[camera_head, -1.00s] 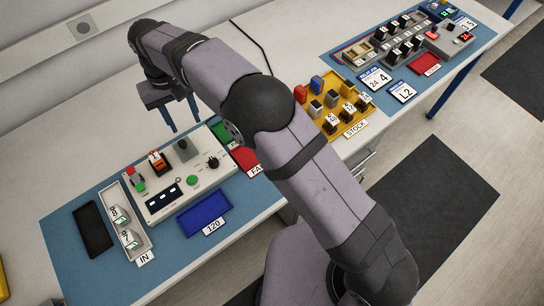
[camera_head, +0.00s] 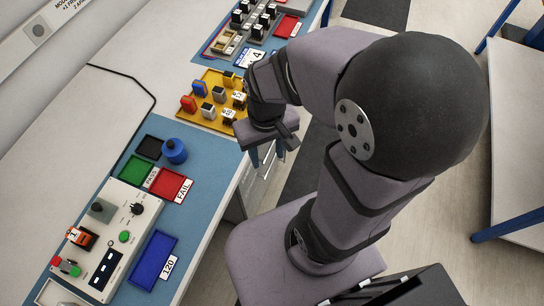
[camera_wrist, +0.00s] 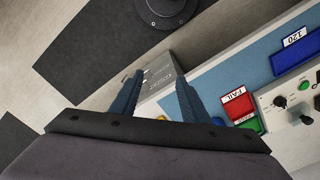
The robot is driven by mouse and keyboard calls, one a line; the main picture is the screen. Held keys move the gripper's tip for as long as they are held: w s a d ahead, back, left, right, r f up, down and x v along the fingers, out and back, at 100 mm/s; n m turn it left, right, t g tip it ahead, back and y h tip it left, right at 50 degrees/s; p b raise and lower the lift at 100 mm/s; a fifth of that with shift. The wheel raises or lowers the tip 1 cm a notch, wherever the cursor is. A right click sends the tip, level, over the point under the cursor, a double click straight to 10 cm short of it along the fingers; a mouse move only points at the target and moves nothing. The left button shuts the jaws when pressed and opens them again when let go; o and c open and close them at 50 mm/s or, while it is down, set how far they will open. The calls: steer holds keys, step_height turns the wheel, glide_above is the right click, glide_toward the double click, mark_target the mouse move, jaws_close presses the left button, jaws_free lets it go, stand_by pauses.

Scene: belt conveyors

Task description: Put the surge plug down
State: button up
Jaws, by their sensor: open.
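My gripper (camera_head: 268,155) is open and empty, off the front edge of the bench beside the yellow stock tray (camera_head: 212,77). In the wrist view its two blue fingers (camera_wrist: 157,97) stand apart with nothing held between them. An orange plug (camera_head: 81,237) with a white label sits in the grey test unit (camera_head: 130,192). The stock tray holds several small red, blue, yellow, grey and black plugs. I cannot tell which one is the surge plug. My arm hides part of the tray's right side.
A red FAIL tray (camera_head: 172,184), a green PASS tray (camera_head: 137,169), a black tray (camera_head: 149,147) and a blue cylinder (camera_head: 174,151) stand by the test unit. A blue 120 tray (camera_head: 152,259) lies in front. A rack of modules (camera_head: 245,30) is at the far end.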

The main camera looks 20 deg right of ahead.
steer(key=shift+o, duration=0.4)
steer(key=shift+s+d+f, duration=0.15)
steer(key=shift+s+d, duration=0.05)
steer(key=shift+s, duration=0.2)
steer(key=shift+s+d+f, duration=0.15)
steer(key=shift+s+d, duration=0.05)
steer(key=shift+s, duration=0.2)
steer(key=w+a+n+t+b, duration=0.15)
steer(key=w+a, duration=0.25)
steer(key=a, duration=0.4)
steer(key=w+a+f+n+b, duration=0.1)
steer(key=w+a+n+b, duration=0.2)
steer(key=a, duration=0.5)
steer(key=w+a+t+b, duration=0.1)
steer(key=w+a+b, duration=0.1)
steer(key=w+a, duration=0.5)
steer(key=n+y+b, duration=0.3)
steer(key=n+b, duration=0.1)
steer(key=b, duration=0.1)
glide_above(74, 235)
steer(key=s+d, duration=0.2)
steer(key=shift+t, duration=0.35)
steer(key=shift+a+p+x, duration=0.2)
steer(key=shift+p+x, duration=0.85)
steer(key=shift+x, duration=2.65)
steer(key=shift+w+r, duration=0.1)
steer(key=shift+w, duration=0.05)
